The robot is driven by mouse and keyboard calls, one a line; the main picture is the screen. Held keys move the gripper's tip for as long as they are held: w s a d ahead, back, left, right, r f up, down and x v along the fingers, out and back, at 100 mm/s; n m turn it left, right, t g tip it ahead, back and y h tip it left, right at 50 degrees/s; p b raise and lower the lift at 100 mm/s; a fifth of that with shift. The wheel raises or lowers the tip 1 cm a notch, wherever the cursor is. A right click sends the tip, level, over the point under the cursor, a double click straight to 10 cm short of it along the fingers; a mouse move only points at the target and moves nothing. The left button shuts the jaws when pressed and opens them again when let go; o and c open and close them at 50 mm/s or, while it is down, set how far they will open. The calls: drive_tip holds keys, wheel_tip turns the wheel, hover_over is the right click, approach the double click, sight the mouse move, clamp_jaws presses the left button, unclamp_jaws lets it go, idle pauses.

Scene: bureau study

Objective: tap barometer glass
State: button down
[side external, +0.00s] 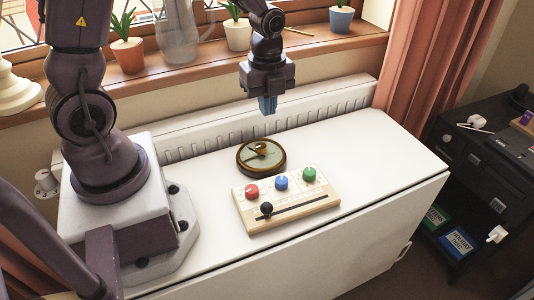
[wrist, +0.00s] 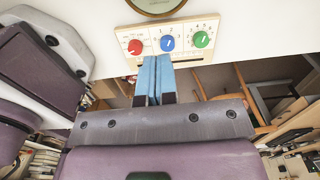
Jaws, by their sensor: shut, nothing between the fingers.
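The barometer (side external: 262,157) lies flat on the white cabinet top, a round dial with a dark rim and a brass-coloured piece at its middle. In the wrist view only the lower edge of the barometer (wrist: 157,8) shows at the top of the picture. My gripper (side external: 267,106) hangs above the surface, higher than the barometer and clear of its glass. Its two blue fingers are together with nothing between them, and they also show in the wrist view (wrist: 153,80).
A wooden panel (side external: 288,213) with red, blue and green knobs and a black slider sits just in front of the barometer. A radiator stands behind the white top (side external: 380,150). Potted plants line the windowsill. The right part of the top is clear.

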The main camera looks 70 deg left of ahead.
sight(267, 162)
drive_tip(key=shift+f, duration=0.1)
wheel_tip(267, 162, down, 14)
drive_tip(key=shift+r, duration=0.1)
idle(0.4)
drive_tip(key=shift+f, duration=0.9)
drive_tip(key=shift+w+r, duration=0.15)
drive_tip(key=shift+r, duration=0.45)
wheel_tip(267, 162, up, 14)
drive_tip(key=shift+f, duration=0.15)
